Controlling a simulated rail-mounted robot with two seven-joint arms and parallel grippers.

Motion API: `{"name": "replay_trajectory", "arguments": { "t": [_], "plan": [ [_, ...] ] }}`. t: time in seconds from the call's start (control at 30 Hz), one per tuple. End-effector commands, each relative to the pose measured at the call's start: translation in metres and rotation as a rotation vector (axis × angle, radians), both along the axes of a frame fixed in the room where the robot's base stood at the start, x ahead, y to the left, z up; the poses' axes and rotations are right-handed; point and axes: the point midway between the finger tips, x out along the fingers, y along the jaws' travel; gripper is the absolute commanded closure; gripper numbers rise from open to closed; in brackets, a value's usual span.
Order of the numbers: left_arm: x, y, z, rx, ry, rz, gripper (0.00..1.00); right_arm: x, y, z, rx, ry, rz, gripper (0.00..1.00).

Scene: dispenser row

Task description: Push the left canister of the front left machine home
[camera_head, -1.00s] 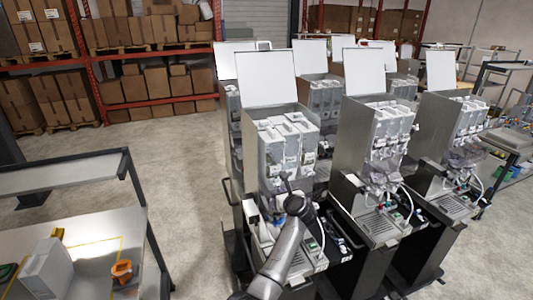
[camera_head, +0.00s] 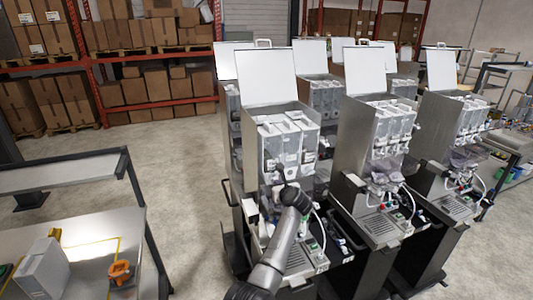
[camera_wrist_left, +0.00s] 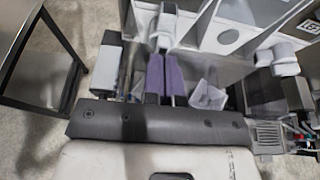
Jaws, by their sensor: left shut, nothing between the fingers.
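The front left machine (camera_head: 256,172) is a grey metal cabinet with its white lid (camera_head: 266,77) raised. White canisters stand side by side in its open upper part. The left canister (camera_head: 269,143) is at the left end of the row. My left gripper (camera_head: 278,174) is in front of its lower part, shut and empty. In the left wrist view the two purple-grey fingers (camera_wrist_left: 166,76) lie together, pointing at the canister fronts. I cannot tell whether they touch the left canister or how far in it sits. My right gripper is out of view.
Similar dispensers stand close on the right, including the neighbouring machine (camera_head: 372,140). The drip tray (camera_head: 303,259) and thin tubes are below my left gripper. A worktable (camera_head: 88,225) stands at the left, with open floor between it and the machine.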

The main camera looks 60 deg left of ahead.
Motion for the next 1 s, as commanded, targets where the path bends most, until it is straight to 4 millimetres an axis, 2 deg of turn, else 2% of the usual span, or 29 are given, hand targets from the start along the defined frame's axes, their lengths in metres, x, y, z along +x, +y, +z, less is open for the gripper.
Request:
{"name": "replay_trajectory", "arguments": {
  "t": [0.63, 1.0],
  "plan": [
    [0.000, 0.003, 0.000, 0.000, 0.001, 0.000, 1.00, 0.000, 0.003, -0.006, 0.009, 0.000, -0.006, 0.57],
    [-0.004, -0.034, 0.001, -0.001, 0.001, -0.002, 1.00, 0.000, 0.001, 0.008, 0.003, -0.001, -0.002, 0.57]
  ]
}}
